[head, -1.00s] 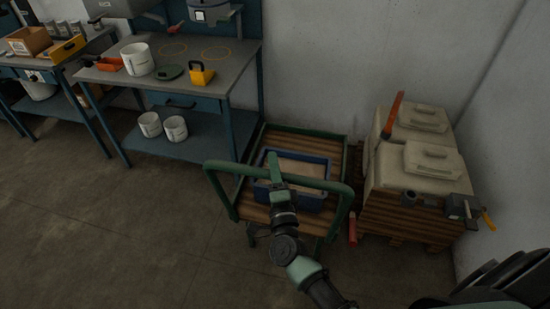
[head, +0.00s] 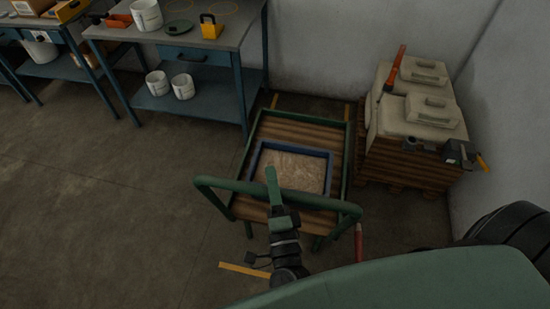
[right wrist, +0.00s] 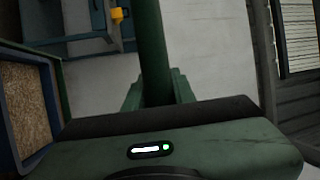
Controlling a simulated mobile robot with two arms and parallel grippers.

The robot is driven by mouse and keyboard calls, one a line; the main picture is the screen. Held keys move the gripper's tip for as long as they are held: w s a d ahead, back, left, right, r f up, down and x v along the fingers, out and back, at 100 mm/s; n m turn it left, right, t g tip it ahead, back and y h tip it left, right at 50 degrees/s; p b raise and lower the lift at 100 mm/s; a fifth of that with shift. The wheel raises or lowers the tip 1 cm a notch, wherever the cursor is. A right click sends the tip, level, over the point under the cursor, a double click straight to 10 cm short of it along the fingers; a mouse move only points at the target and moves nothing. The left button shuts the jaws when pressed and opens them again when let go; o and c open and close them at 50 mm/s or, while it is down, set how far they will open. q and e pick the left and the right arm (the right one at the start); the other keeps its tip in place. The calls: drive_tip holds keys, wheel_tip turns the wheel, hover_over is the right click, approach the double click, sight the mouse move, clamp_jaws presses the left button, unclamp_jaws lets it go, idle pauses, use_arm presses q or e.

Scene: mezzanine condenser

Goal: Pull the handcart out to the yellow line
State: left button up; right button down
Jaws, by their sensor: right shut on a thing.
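The handcart has a slatted wooden deck, a green rim (head: 252,140) and a green tube handle (head: 228,186) on the near side. It stands on the floor between the blue bench and the pallet. My right gripper (head: 272,182) is shut on the middle of the handle, which also shows in the right wrist view (right wrist: 152,50). A blue tray (head: 328,172) of pale grainy material sits on the deck. A short yellow line (head: 245,270) lies on the floor near the cart's front; my arm hides its right part. My left gripper is not in view.
A blue workbench (head: 200,102) with white buckets stands at the back left. A wooden pallet stack (head: 400,165) with pale containers (head: 405,118) stands close to the cart's right. A red post-like thing (head: 359,243) is by the handle's right end. The left floor is clear.

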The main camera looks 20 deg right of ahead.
sight(267, 197)
drive_tip(key=s+a, duration=0.1)
drive_tip(key=s, duration=0.1)
drive_tip(key=s+a, duration=0.1)
drive_tip(key=s, duration=0.1)
drive_tip(key=shift+a+f, duration=0.2)
drive_tip(key=shift+a, duration=0.1)
drive_tip(key=shift+s+a, duration=0.5)
drive_tip(key=shift+s, duration=0.25)
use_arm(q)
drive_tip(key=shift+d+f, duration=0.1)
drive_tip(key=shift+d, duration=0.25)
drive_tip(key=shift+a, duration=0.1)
use_arm(e)
drive_tip(key=c, duration=1.2)
unclamp_jaws()
drive_tip(key=shift+r, duration=0.1)
drive_tip(key=shift+o, duration=0.2)
